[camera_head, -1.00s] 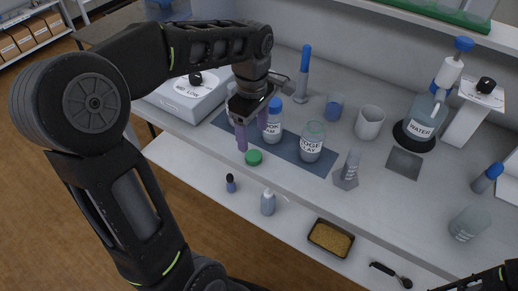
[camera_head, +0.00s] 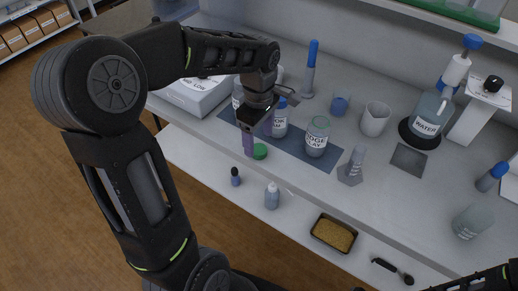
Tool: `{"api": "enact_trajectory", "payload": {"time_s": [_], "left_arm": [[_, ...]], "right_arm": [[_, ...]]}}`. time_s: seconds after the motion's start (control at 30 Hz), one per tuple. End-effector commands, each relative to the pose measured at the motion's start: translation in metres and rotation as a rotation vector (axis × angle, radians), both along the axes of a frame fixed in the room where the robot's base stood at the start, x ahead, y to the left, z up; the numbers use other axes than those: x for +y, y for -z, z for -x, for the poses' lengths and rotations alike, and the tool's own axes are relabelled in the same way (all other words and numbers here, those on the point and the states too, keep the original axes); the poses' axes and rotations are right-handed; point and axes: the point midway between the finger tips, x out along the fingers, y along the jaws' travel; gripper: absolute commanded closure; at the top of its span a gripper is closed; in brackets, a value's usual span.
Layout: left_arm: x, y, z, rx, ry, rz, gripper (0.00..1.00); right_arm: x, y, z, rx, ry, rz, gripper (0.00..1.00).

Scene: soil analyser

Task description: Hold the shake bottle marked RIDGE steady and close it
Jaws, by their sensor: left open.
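The shake bottle with the partly readable RIDGE CLAY label (camera_head: 317,138) stands upright on the dark blue mat (camera_head: 300,157). It is clear, with no cap on its mouth. A green cap (camera_head: 260,151) lies on the bench near the mat's front edge, left of that bottle. My left gripper (camera_head: 258,136) is open, its purple fingers pointing down right by the green cap. One finger is at the cap's left; the other is behind it. I cannot tell if they touch the cap. Only part of my right arm shows at the lower right corner; its gripper is out of view.
A blue-capped bottle (camera_head: 280,127) stands on the mat just behind my left gripper, and another is partly hidden beside it. A grey stand with a tube (camera_head: 352,168) is right of the RIDGE bottle. A white beaker (camera_head: 376,120) and WATER bottle (camera_head: 428,117) stand farther right.

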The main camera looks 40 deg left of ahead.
Motion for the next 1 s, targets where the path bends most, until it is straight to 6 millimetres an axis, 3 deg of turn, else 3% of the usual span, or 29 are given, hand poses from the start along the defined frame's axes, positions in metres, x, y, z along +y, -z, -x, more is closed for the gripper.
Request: {"api": "enact_trajectory", "payload": {"time_s": [0.13,0.3,0.87,1.0], "left_arm": [[-0.001,0.022,0.0,0.004,0.0,0.0,0.33],[0.0,0.035,0.0,0.001,0.0,0.0,0.33],[0.0,0.035,0.0,0.0,0.0,0.0,0.33],[-0.001,0.035,-0.001,0.0,0.0,0.0,0.42]], "right_arm": [[0.0,-0.004,0.0,0.0,0.0,0.0,0.64],[0.0,-0.005,0.0,0.0,0.0,0.0,0.64],[0.0,-0.005,0.0,0.001,0.0,0.0,0.64],[0.0,-0.005,0.0,0.0,0.0,0.0,0.64]]}}
